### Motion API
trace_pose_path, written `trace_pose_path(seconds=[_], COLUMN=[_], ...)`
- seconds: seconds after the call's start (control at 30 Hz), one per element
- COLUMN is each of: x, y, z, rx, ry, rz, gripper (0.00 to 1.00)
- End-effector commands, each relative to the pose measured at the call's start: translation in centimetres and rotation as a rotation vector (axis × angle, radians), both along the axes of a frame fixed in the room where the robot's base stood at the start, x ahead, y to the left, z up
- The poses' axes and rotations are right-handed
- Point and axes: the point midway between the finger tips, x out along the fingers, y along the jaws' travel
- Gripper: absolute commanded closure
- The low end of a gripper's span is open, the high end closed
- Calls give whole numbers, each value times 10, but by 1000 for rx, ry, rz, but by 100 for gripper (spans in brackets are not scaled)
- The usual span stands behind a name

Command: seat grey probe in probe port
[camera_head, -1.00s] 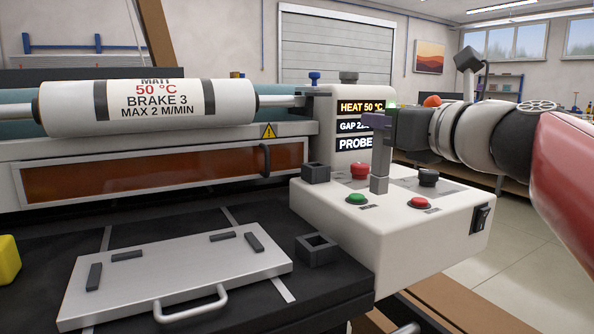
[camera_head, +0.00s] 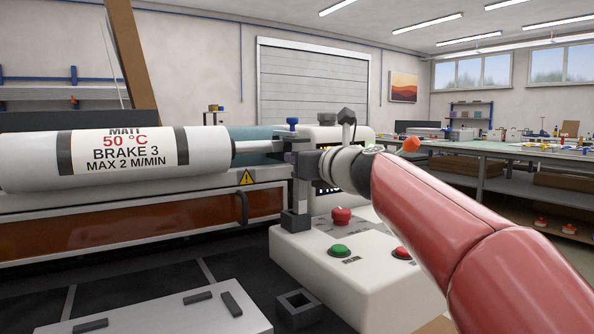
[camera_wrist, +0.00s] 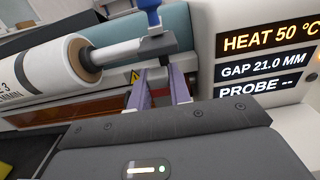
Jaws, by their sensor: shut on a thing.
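My gripper (camera_head: 300,172) is shut on the grey probe (camera_head: 301,198), a narrow upright block, above the left rear corner of the white control box (camera_head: 345,265). The probe's lower end meets a dark square socket (camera_head: 294,222) there; I cannot tell whether it is inside it or how deep. A second dark square socket (camera_head: 297,309), open and empty, stands in front of the box. No label shows which is the probe port. In the wrist view the purple fingers (camera_wrist: 160,92) point away, and the probe is mostly hidden. The display (camera_wrist: 262,65) reads PROBE --.
The box top has a red mushroom button (camera_head: 341,215), a green button (camera_head: 339,249) and a red button (camera_head: 402,253). The white roller (camera_head: 115,158) and its shaft lie close behind and left of the gripper. A metal plate (camera_head: 170,318) lies in front.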

Motion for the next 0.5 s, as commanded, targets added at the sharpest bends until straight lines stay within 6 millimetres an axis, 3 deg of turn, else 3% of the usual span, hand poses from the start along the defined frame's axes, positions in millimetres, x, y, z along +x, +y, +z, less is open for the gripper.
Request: trace_pose_path(seconds=[0.2, 0.4, 0.5], x=[13, 13, 15], y=[10, 9, 11], z=[0, -38, -45], rx=[0, -3, -6], ry=[0, 3, 9], rz=[1, 1, 2], gripper=[100, 100, 100])
